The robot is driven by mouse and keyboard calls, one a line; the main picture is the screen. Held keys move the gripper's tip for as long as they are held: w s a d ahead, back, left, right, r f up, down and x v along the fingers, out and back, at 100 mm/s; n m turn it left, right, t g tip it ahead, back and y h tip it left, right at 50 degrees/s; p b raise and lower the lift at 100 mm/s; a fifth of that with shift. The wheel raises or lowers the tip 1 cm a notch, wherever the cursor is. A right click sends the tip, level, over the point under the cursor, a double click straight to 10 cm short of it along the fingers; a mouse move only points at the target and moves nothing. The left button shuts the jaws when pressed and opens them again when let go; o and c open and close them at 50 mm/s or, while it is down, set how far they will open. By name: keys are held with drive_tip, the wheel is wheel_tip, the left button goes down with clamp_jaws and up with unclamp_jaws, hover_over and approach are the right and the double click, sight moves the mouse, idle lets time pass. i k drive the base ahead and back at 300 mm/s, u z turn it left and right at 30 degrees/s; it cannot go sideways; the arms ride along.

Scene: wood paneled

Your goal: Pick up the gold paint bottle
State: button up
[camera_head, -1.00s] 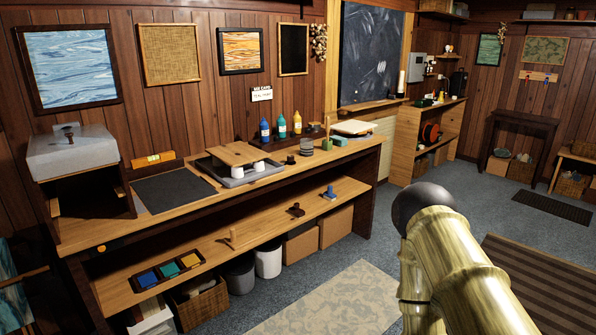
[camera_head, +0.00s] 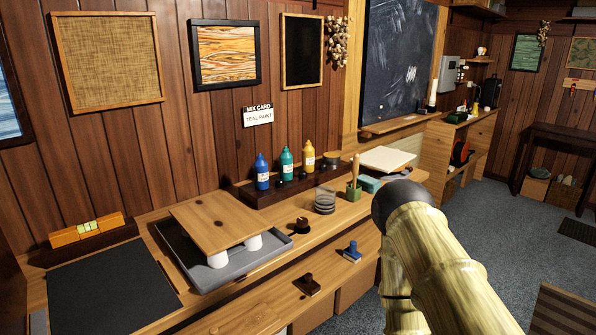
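The gold paint bottle (camera_head: 308,158) is yellow-gold with a pale label. It stands upright on a dark raised shelf (camera_head: 262,196) at the back of the wooden workbench. It is the rightmost of three bottles, beside a teal bottle (camera_head: 286,164) and a blue bottle (camera_head: 262,172). Nothing covers it. My arm shows at the lower right, well to the right of and nearer than the bottle. My gripper is not in view.
A grey tray (camera_head: 280,255) with a wooden board on white cups lies left of the bottles. A stack of clear discs (camera_head: 325,202) and a green brush holder (camera_head: 353,190) stand in front and right. Stamps (camera_head: 308,284) lie on the lower shelf. Blue carpet is open at right.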

sight(308, 151)
drive_tip(key=z, duration=0.1)
drive_tip(key=i, duration=1.8)
drive_tip(key=z, duration=0.2)
